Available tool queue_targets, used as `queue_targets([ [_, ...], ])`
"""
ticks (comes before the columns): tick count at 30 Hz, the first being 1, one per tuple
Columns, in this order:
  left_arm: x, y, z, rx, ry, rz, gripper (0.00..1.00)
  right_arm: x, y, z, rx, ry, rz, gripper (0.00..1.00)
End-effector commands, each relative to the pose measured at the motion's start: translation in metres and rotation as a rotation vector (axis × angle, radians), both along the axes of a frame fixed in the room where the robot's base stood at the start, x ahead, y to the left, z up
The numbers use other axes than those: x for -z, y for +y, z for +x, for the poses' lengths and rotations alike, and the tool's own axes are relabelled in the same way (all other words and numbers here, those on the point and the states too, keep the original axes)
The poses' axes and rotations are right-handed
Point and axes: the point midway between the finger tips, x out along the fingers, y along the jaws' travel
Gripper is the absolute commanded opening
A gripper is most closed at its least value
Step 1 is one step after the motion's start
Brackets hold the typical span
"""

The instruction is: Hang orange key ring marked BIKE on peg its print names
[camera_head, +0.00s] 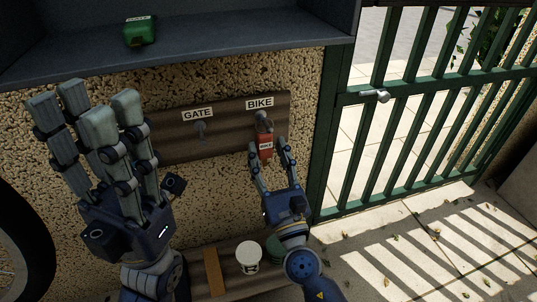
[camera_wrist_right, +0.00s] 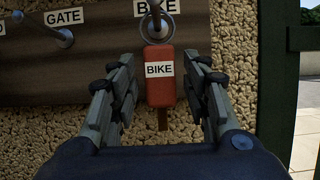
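The orange-red key tag (camera_head: 266,147) marked BIKE hangs upright below the BIKE peg (camera_head: 262,117) on the brown board (camera_head: 228,125). In the right wrist view the tag (camera_wrist_right: 160,84) has its metal ring (camera_wrist_right: 157,24) at the peg, and the ring appears to be around it. A key stub shows below the tag. My right gripper (camera_head: 267,150) is open, with a finger on each side of the tag and gaps between. It also shows in the right wrist view (camera_wrist_right: 161,95). My left gripper (camera_head: 84,108) is open and empty, fingers up, in front of the wall at left.
The GATE peg (camera_head: 201,130) to the left is empty. A green tag (camera_head: 140,31) lies on the dark shelf (camera_head: 220,42) above. A green barred gate (camera_head: 430,100) with a latch is at right. A white cup (camera_head: 248,257) stands on a low bench below.

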Motion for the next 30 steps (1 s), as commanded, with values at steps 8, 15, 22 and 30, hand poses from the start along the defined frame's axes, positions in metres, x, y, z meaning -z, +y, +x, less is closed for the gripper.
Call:
queue_targets([
  [8,-0.001,0.0,-0.001,0.0,-0.003,-0.002,0.4,0.0,0.0,0.0,0.0,0.001,0.0,0.51],
  [15,-0.001,0.001,-0.001,-0.001,-0.004,-0.002,0.4,0.009,-0.006,-0.017,-0.001,0.002,-0.004,0.51],
  [22,-0.001,0.0,0.0,0.0,-0.003,-0.001,0.4,0.029,-0.019,-0.061,-0.003,0.003,-0.006,0.51],
  [30,-0.001,0.0,0.0,0.0,-0.002,-0.001,0.4,0.045,-0.032,-0.098,-0.001,0.001,-0.002,0.51],
])
